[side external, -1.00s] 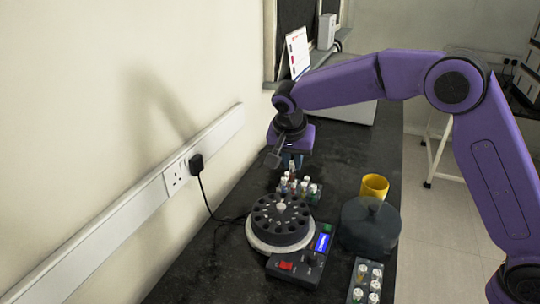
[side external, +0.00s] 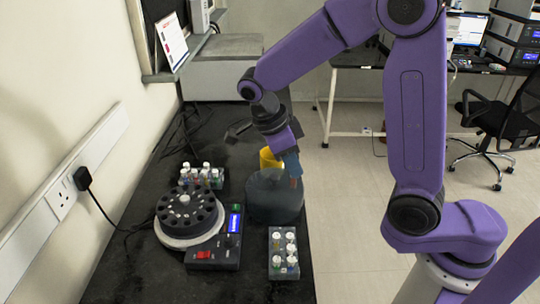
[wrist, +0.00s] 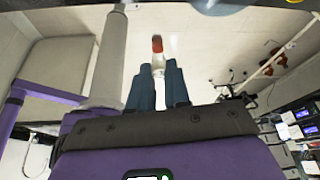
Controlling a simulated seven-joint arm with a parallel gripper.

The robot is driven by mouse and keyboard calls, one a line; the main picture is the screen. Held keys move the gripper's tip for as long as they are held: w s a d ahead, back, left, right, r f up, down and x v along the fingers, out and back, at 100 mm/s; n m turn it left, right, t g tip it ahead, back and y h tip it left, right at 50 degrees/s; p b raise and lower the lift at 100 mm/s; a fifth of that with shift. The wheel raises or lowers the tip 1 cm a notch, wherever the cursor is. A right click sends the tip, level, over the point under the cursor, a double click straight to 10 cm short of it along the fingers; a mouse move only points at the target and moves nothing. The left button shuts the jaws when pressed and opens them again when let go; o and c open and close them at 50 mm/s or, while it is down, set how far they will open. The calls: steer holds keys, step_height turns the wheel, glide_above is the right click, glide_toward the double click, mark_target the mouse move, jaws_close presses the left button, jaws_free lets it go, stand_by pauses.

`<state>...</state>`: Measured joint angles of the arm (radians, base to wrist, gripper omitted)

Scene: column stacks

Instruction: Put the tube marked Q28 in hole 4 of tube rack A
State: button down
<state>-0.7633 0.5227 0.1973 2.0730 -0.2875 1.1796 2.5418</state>
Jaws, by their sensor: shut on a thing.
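My gripper (side external: 293,172) hangs tilted above the dark lid, to the right of the rear rack. In the wrist view its two dark fingers (wrist: 158,72) are shut on a tube (wrist: 157,45) with a red end and a pale part between the fingertips. Its marking cannot be read. A rear rack (side external: 219,184) holds several tubes with pale caps behind the rotor. A front rack (side external: 275,273) holds several white-capped tubes at the bench's front right. Rack letters, hole numbers and the Q28 mark are too small to read.
A round dark rotor (side external: 188,213) with several holes sits on a device with a blue display (side external: 235,219). A wall socket and cable are at left.

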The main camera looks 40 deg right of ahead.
step_height(320, 180, down, 16)
steer(key=shift+r, duration=0.2)
stand_by(0.6)
steer(key=shift+w+f, duration=0.15)
steer(key=shift+f, duration=1.45)
stand_by(1.8)
steer(key=c, duration=0.7)
jaws_free()
steer(key=shift+a, duration=0.1)
step_height(320, 180, up, 6)
stand_by(0.9)
